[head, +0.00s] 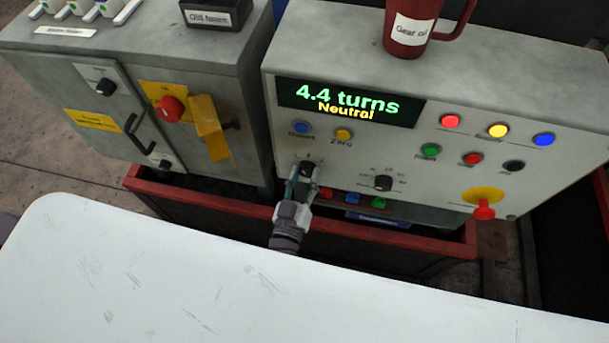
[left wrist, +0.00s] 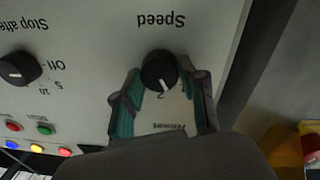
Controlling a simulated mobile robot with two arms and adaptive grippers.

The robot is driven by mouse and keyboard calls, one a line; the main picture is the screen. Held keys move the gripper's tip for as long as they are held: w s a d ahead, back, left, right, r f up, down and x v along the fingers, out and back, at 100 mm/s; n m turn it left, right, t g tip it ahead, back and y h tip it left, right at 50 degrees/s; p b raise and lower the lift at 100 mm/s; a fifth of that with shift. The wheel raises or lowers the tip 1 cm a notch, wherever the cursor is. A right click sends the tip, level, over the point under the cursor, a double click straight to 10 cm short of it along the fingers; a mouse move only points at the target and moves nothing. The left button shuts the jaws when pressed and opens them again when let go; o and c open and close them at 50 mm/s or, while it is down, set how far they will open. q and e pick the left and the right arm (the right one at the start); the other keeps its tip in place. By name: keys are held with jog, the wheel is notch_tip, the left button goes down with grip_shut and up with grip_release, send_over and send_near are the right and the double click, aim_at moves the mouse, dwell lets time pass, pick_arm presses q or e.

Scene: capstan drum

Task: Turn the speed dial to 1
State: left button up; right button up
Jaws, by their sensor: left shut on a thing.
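The speed dial (head: 307,167) is a black knob low on the left of the grey control panel. In the left wrist view, which shows the panel upside down, the dial (left wrist: 158,68) sits under the label "Speed". Its white pointer line points down in that picture, slightly right, near what looks like a "2". My left gripper (head: 303,183) has its fingers on either side of the dial and is shut on it; in the wrist view its teal-padded fingertips (left wrist: 160,84) flank the knob. My right gripper is not in view.
The panel's display (head: 349,104) reads "4.4 turns" and "Neutral". Another black dial (head: 383,183) sits to the right, with coloured buttons and a red stop knob (head: 484,211) beyond. A red mug (head: 408,35) stands on top. A grey cabinet (head: 215,70) stands left.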

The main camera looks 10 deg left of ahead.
pick_arm(q)
jog(key=shift+n, duration=1.6)
jog(key=o, duration=1.2)
jog(key=shift+c, duration=0.2)
jog(key=s, duration=1.2)
jog(key=shift+f, duration=0.3)
jog(key=shift+a, duration=0.1)
